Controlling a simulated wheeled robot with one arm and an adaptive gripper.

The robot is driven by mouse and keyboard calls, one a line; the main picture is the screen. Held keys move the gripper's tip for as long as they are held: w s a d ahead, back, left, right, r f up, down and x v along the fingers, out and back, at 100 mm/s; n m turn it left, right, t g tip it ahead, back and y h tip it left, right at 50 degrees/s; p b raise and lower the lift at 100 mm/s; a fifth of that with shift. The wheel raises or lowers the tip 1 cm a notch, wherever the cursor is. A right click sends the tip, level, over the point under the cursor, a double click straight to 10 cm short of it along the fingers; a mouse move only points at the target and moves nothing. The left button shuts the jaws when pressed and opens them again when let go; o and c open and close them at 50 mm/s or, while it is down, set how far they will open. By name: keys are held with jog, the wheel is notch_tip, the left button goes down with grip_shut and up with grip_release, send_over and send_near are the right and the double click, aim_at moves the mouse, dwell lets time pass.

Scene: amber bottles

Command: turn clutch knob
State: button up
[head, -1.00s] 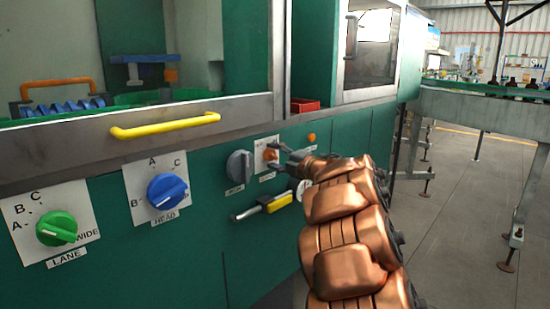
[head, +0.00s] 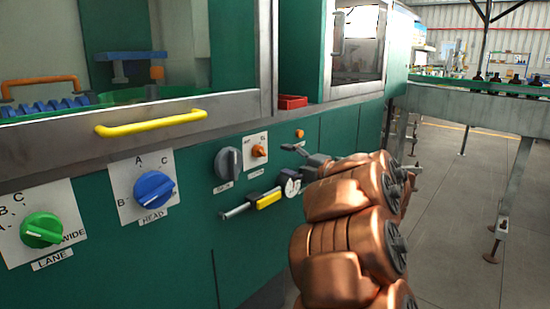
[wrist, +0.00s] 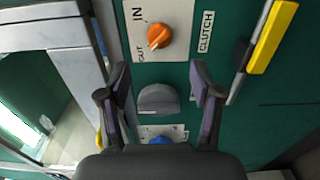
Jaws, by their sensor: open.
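The clutch knob (wrist: 159,36) is a small orange knob on a white plate marked IN and OUT, beside a CLUTCH label (wrist: 206,32). Its white mark points down-left, toward OUT in the wrist view. In the head view the orange knob (head: 259,151) sits on the green machine front, right of a grey knob. My gripper (head: 289,154) is to the right of the knob, apart from it. In the wrist view my gripper (wrist: 158,76) has its fingers spread, with nothing between them touching; the orange knob lies beyond the tips.
The grey knob (head: 228,163) is close left of the clutch plate. A yellow-gripped bar handle (head: 268,200) is below. Blue HEAD (head: 154,190) and green LANE (head: 41,230) dials are further left. A yellow rail handle (head: 152,123) protrudes above.

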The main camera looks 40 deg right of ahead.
jog(key=shift+v, duration=1.3)
jog(key=shift+r, duration=0.15)
jog(key=d+r+m+g+h+p, duration=0.2)
jog(key=d+r+m+h+p, duration=0.1)
jog(key=r+m+h+p, duration=1.1)
jog(key=s+a+f+m+g+y+p, duration=0.1)
jog(key=s+a+g+p, duration=0.4)
jog(key=s+a, duration=0.6)
jog(key=s+a+f+m+g+y+p, duration=0.2)
jog(key=s+a+g+y+p, duration=0.3)
jog(key=s+a, duration=0.7)
jog(key=s+a+f+m+g+y+p, duration=0.1)
jog(key=s+a+m+g+y+p, duration=0.2)
jog(key=s+a+g+p, duration=0.4)
jog(key=s+a+y+p, duration=0.1)
jog(key=s+a, duration=0.3)
jog(key=s, duration=0.2)
jog(key=shift+a+f+m, duration=0.35)
jog(key=shift+f+m, duration=0.05)
